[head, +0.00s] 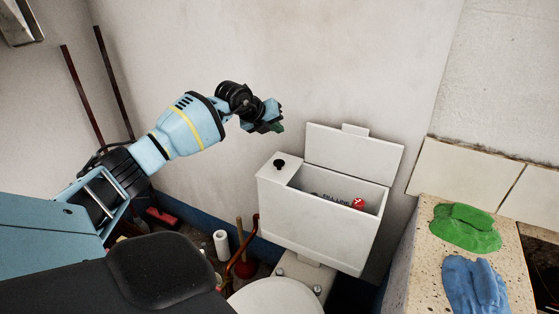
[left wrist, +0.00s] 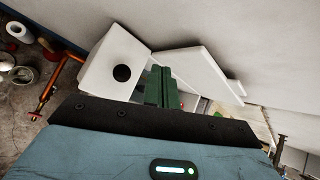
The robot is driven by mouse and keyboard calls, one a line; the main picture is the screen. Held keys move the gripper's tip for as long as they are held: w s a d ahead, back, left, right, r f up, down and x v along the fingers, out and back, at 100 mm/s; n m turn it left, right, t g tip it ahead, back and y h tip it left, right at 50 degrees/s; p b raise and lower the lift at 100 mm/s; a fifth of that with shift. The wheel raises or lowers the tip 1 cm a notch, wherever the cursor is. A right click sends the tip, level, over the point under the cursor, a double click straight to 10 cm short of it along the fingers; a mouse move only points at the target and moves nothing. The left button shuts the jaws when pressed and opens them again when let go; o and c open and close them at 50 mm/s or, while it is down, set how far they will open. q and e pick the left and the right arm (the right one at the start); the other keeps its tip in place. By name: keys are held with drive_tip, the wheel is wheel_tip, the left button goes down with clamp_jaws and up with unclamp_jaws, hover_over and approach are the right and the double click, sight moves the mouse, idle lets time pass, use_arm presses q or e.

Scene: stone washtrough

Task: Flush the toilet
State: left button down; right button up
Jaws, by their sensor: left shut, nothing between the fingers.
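The toilet's white cistern (head: 315,232) stands against the wall, with its lid (head: 352,152) raised at the back. Inside the open tank are a "FILL LINE" mark and a red part (head: 357,203). A round black flush button (head: 280,164) sits on the cistern's left top corner; the button also shows in the left wrist view (left wrist: 122,73). The white toilet seat cover (head: 275,298) is below, partly cut off. My left gripper (head: 277,127) is shut and empty, apart from the cistern, above the button in the picture. Its green fingers (left wrist: 158,87) show beside the button in the left wrist view.
A speckled stone trough (head: 400,270) stands at the right, with a green glove (head: 465,228) and a blue glove (head: 474,285) on it. A paper roll (head: 221,244), a plunger (head: 244,266) and an orange pipe (head: 241,247) are left of the toilet.

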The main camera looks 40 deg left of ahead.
use_arm(q)
drive_tip(key=b, duration=0.5)
hover_over(277, 163)
wheel_tip(277, 163, down, 8)
drive_tip(key=shift+s+r, duration=0.1)
drive_tip(key=shift+r, duration=0.1)
drive_tip(key=shift+f, duration=0.65)
idle(1.0)
drive_tip(key=shift+f, duration=0.15)
idle(0.4)
drive_tip(key=shift+f, duration=0.25)
